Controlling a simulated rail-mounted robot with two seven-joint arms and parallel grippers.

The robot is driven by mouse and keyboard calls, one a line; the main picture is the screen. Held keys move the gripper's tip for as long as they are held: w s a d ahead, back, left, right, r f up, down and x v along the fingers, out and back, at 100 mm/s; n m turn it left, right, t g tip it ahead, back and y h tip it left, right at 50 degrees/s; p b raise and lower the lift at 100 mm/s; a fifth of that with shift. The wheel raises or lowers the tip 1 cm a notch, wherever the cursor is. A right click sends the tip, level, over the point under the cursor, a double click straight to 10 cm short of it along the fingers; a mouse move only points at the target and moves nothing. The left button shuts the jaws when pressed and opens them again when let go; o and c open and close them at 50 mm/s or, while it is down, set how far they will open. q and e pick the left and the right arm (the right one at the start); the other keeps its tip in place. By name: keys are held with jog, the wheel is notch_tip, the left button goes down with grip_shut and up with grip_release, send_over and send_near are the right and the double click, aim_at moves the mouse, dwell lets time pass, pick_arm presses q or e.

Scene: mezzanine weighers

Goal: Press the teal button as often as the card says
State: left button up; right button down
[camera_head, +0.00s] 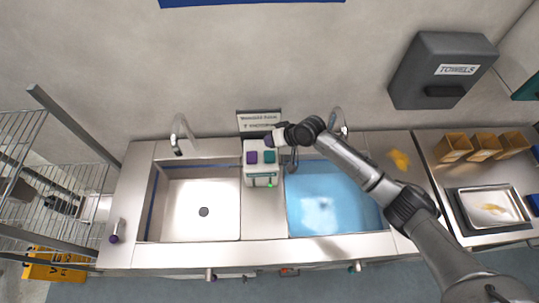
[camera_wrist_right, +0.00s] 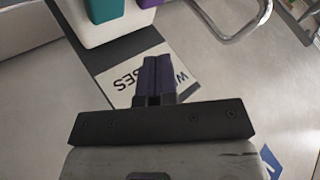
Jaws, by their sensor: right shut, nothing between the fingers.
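A white box (camera_head: 256,178) stands on the counter between the two sinks. Its top carries a purple button (camera_head: 252,157) at left and a teal button (camera_head: 270,157) at right. In the right wrist view the teal button (camera_wrist_right: 104,9) and purple button (camera_wrist_right: 147,2) are cut by the top edge. A card (camera_head: 258,121) stands behind the box; its print is too blurred to read surely. Only part of the card (camera_wrist_right: 135,82) shows in the wrist view. My right gripper (camera_head: 269,140) is shut and empty, near the card and apart from the buttons. My left gripper is not seen.
The left sink (camera_head: 188,218) is empty; the right basin (camera_head: 318,222) holds blue water, with a tap (camera_head: 339,122) behind it. A wire rack (camera_head: 35,185) is at far left. A towel dispenser (camera_head: 440,72) hangs on the wall at right. A small green light (camera_head: 270,185) shows on the box front.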

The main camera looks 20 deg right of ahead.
dwell(0.8)
jog(key=shift+w+r, duration=0.15)
jog(key=shift+r, duration=0.05)
jog(key=w+d+r+n+h+b, duration=0.1)
jog(key=w+d+r+n, duration=0.2)
jog(key=r, duration=0.5)
jog(key=s+a+f+n+y, duration=0.1)
jog(key=s+a+f+n, duration=0.2)
jog(key=n, duration=1.3)
jog(key=shift+s+a+f+g+y, duration=0.35)
jog(key=shift+s+f, duration=0.2)
jog(key=shift+f, duration=0.25)
jog(key=shift+f, duration=0.1)
